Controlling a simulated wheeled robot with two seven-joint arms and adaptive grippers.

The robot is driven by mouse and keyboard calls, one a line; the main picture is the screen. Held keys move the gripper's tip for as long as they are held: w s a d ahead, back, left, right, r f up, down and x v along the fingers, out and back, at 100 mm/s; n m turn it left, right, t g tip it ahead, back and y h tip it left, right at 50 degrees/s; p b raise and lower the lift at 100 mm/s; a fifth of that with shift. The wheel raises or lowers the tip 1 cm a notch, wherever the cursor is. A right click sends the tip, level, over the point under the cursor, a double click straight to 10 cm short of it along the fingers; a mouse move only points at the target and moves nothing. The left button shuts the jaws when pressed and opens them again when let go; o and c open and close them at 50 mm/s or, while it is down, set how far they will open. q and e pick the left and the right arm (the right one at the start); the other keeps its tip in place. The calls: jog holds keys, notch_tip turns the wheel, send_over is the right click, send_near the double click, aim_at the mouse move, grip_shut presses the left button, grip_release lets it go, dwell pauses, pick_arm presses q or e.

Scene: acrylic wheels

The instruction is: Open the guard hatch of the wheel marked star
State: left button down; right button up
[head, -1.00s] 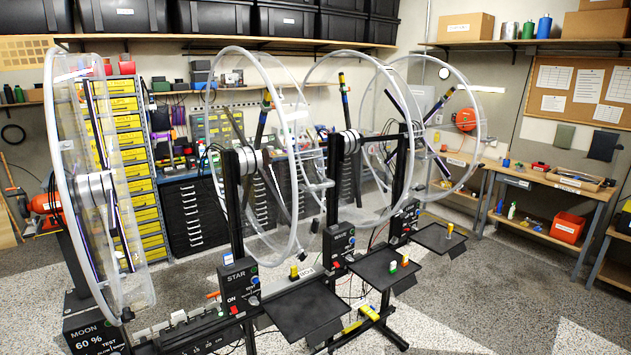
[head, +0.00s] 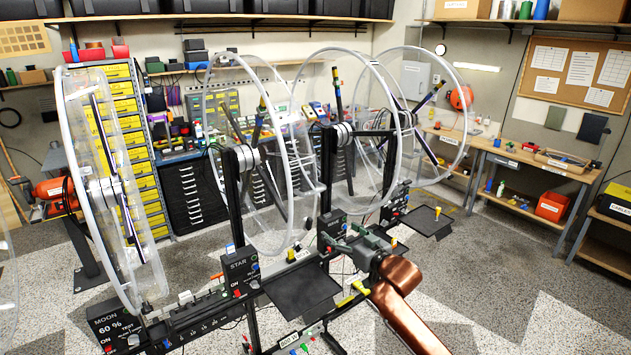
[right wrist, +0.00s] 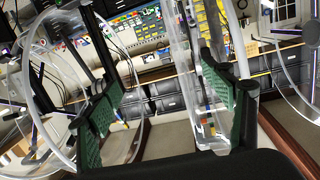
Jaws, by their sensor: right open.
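The wheel marked star is the clear wheel (head: 292,228) on the black post above the control box labelled STAR (head: 240,268), left of centre in the head view. My right gripper (head: 342,243) is in front of the wheels, low and right of the star wheel. In the right wrist view its green-padded fingers (right wrist: 160,112) are wide apart, with nothing gripped. A clear rim (right wrist: 183,60) shows beyond, near the right finger. My left gripper is out of view.
The MOON wheel (head: 75,190) stands at the left. Two other clear wheels stand to the right, one rim (head: 412,150) close behind my gripper. Small black trays (head: 300,291) stick out below the wheels. The floor at right is open.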

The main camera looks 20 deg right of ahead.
jog(key=n+t+y+p, duration=0.1)
jog(key=n+y+p, duration=0.1)
send_near(315, 192)
jog(key=w, duration=0.3)
jog(key=x, duration=0.6)
jog(key=shift+w+a+p, duration=0.15)
jog(key=shift+a+p, duration=0.2)
jog(key=shift+w+a+f, duration=0.15)
jog(key=shift+w+a, duration=0.1)
jog(key=shift+w, duration=0.45)
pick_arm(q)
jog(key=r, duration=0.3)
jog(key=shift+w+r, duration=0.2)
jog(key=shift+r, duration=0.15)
pick_arm(e)
jog(key=shift+c, duration=0.3)
